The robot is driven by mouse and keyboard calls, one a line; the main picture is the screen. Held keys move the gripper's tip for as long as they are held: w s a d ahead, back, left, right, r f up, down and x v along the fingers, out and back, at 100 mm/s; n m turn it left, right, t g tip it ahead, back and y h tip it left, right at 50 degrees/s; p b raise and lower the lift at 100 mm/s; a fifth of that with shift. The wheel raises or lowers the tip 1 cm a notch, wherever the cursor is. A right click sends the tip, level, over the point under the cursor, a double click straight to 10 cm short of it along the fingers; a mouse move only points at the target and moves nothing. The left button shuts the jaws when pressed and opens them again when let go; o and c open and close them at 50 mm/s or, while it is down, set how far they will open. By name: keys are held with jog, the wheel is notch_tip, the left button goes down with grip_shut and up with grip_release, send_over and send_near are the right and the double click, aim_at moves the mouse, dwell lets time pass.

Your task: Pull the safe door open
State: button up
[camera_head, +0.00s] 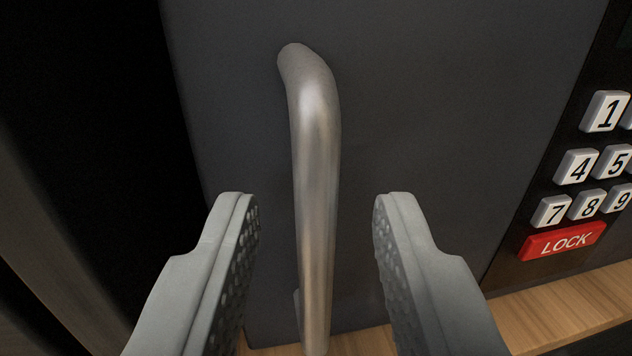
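The safe door (430,110) is a dark grey panel filling the middle of the view. A silver bar handle (317,150) runs down it, upright in the picture. My gripper (308,215) is open, one finger on each side of the handle's lower half. A gap shows between each finger and the bar, so the fingers do not appear to touch it. Whether the door is fully shut cannot be told from this view.
A black keypad panel with white number keys (600,112) and a red LOCK key (561,241) is at the right. A wooden surface (560,308) shows below the safe. The left side is dark, with a brownish upright edge (40,230).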

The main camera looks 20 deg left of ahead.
jog(key=shift+w+a, duration=0.1)
jog(key=shift+w, duration=0.1)
grip_shut()
jog(key=shift+s, duration=0.1)
